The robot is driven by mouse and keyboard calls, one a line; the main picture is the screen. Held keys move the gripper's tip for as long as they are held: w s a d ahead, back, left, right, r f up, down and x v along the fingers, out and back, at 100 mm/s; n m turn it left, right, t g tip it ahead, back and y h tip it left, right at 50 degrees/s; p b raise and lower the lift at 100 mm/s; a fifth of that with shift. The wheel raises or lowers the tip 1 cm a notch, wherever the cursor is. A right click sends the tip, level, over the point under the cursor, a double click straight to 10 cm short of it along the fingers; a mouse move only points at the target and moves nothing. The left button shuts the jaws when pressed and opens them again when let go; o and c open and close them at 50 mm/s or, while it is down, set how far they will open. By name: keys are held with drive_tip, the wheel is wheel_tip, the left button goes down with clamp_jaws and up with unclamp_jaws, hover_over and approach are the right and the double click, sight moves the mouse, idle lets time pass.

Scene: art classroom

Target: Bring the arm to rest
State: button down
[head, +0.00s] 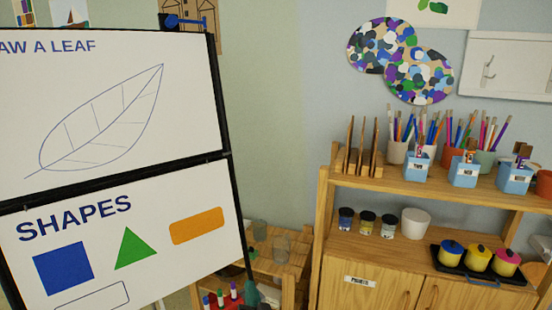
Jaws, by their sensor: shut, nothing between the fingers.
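Neither my arm nor my gripper shows in the head view. I cannot see how the arm is held or where it is relative to the furniture.
An easel board (118,180) with a leaf drawing and shapes stands close on the left. A wooden shelf unit (345,245) with brush pots, jars and a black tray (485,268) of lidded pots fills the right. A low wooden table (272,268) with cups sits between them.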

drive_tip(key=s+d+f+h, duration=0.1)
drive_tip(key=s+d+f, duration=0.1)
drive_tip(key=s+f, duration=0.45)
drive_tip(key=s+d+f+h, duration=0.1)
drive_tip(key=s+f, duration=0.3)
drive_tip(key=s, duration=0.6)
drive_tip(key=s+d+f+h, duration=0.1)
drive_tip(key=s+d+f, duration=0.1)
drive_tip(key=s+f, duration=0.45)
drive_tip(key=s+d+r+n, duration=0.1)
drive_tip(key=s+r, duration=0.2)
drive_tip(key=s, duration=1.1)
drive_tip(key=s+d+r+n+h, duration=0.1)
drive_tip(key=s+r, duration=0.3)
drive_tip(key=s, duration=1)
drive_tip(key=shift+s+d+g+h, duration=0.3)
drive_tip(key=shift+s, duration=0.05)
drive_tip(key=shift+r, duration=0.1)
